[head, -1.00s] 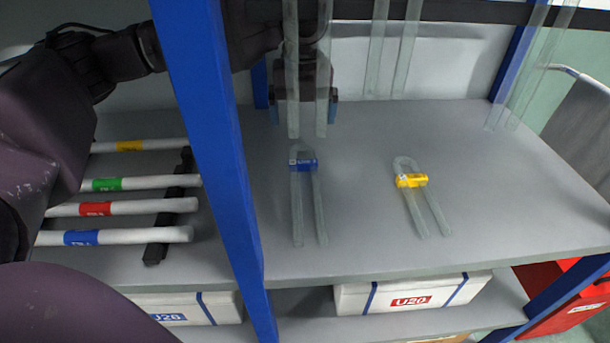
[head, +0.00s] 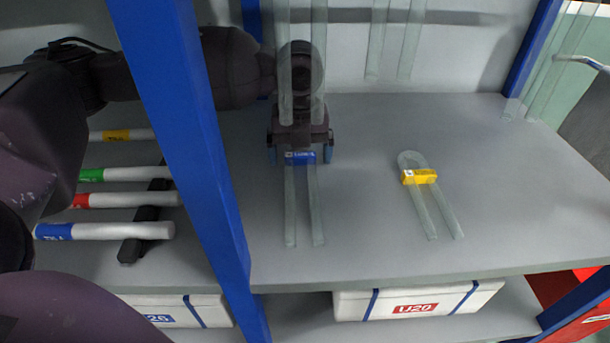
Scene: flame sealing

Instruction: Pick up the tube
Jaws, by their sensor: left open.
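A clear U-shaped tube with a blue label (head: 300,157) lies on the grey shelf, its two legs pointing toward the front edge. My left gripper (head: 300,153) is right at the tube's curved end, with one finger on each side of the blue label. It is open, and the gripper body hides the curve. A second clear U-shaped tube with a yellow label (head: 419,177) lies to the right, slightly tilted. My right gripper is not in view.
A blue post (head: 190,150) stands left of the gripper, close to my left arm. Several white rods with coloured bands lie on a black rack (head: 137,238) further left. Clear tubes hang in front of the back wall (head: 390,40). The shelf's right part is clear.

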